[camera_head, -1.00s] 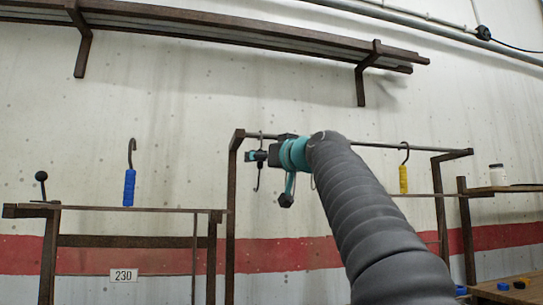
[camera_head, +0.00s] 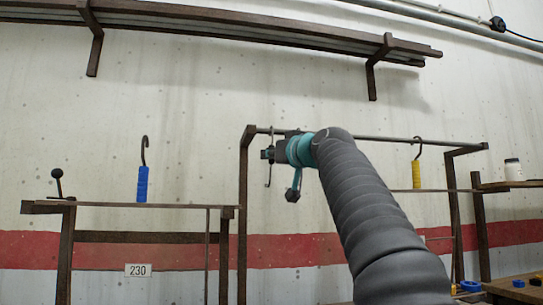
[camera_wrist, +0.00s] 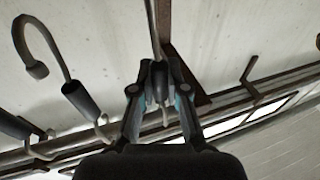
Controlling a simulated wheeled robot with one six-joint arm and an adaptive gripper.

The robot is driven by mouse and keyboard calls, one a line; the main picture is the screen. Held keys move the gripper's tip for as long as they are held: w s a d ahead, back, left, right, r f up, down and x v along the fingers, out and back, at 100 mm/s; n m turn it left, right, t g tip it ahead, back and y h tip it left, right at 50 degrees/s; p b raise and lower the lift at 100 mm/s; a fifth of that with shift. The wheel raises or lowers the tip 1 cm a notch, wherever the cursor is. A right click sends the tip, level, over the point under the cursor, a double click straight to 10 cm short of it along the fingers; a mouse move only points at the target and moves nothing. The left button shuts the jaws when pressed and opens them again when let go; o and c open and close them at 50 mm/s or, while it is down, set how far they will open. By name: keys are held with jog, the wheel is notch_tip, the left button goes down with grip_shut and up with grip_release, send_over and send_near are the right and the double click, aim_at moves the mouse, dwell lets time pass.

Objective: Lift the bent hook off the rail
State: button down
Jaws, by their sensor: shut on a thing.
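My gripper (camera_head: 268,154) is at the left end of the back rail (camera_head: 375,138), shut on a thin dark hook (camera_head: 268,176). The hook's upper part rises to about rail height and its lower end hangs below the jaws. I cannot tell whether its top still touches the rail. In the wrist view the fingers (camera_wrist: 157,88) close around the shaft of the held hook (camera_wrist: 154,25). I cannot see the bend clearly.
A blue-handled hook (camera_head: 142,185) stands over the left bench (camera_head: 100,205). A yellow-handled hook (camera_head: 416,175) hangs at the rail's right. In the wrist view, a curved hook (camera_wrist: 42,38) is left of my fingers. A wall shelf (camera_head: 250,35) runs above.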

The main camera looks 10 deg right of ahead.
dwell(0.4)
jog(key=shift+r, duration=1)
jog(key=shift+s, duration=0.1)
jog(key=s+b, duration=0.4)
jog(key=s, duration=0.4)
jog(key=shift+s, duration=0.4)
